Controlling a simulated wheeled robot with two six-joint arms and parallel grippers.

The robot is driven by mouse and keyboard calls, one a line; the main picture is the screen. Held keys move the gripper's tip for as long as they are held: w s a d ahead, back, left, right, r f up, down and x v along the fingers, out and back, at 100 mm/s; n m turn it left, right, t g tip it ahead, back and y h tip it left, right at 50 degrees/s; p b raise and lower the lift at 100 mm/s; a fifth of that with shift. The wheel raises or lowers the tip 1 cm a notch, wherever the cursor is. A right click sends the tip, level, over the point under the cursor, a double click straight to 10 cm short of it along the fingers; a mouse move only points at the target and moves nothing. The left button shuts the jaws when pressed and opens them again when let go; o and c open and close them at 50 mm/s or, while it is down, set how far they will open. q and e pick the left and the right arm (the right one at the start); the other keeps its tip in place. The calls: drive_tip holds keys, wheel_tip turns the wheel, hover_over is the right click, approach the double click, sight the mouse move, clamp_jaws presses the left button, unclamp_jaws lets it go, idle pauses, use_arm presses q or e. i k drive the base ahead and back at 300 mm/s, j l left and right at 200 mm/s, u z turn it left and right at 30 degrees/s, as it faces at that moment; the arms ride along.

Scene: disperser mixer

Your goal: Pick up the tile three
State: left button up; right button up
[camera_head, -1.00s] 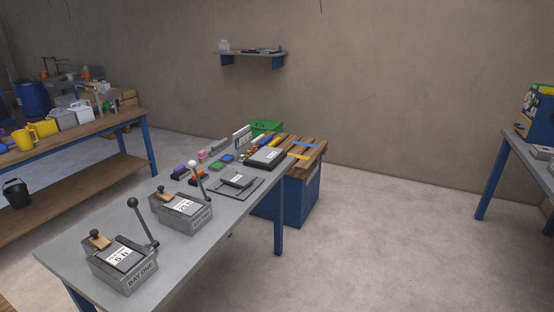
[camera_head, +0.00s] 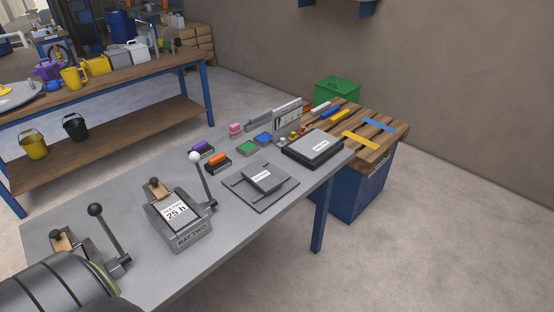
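A dark flat tile (camera_head: 263,179) with a small white label lies on a grey plate (camera_head: 252,198) in the middle of the grey table. Its label is too small to read, so I cannot tell whether it is tile three. Another tile (camera_head: 176,212), labelled 25 h, sits in the grey fixture (camera_head: 193,240) marked BAY TWO, which has a white-knobbed lever. A second fixture with a black-knobbed lever (camera_head: 111,237) stands at lower left, mostly hidden by a grey rounded body in front. Neither gripper shows.
Purple (camera_head: 202,147) and orange (camera_head: 217,161) items, green and blue blocks and a small upright board (camera_head: 287,118) stand at the back. The front right table edge is clear.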

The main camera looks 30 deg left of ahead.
sight(264, 181)
drive_tip(key=i+l+u, duration=0.1)
drive_tip(key=i+u, duration=0.4)
drive_tip(key=i+l+u, duration=0.3)
drive_tip(key=i+u, duration=0.2)
drive_tip(key=i+l+u, duration=0.35)
drive_tip(key=u, duration=0.15)
drive_tip(key=l, duration=0.1)
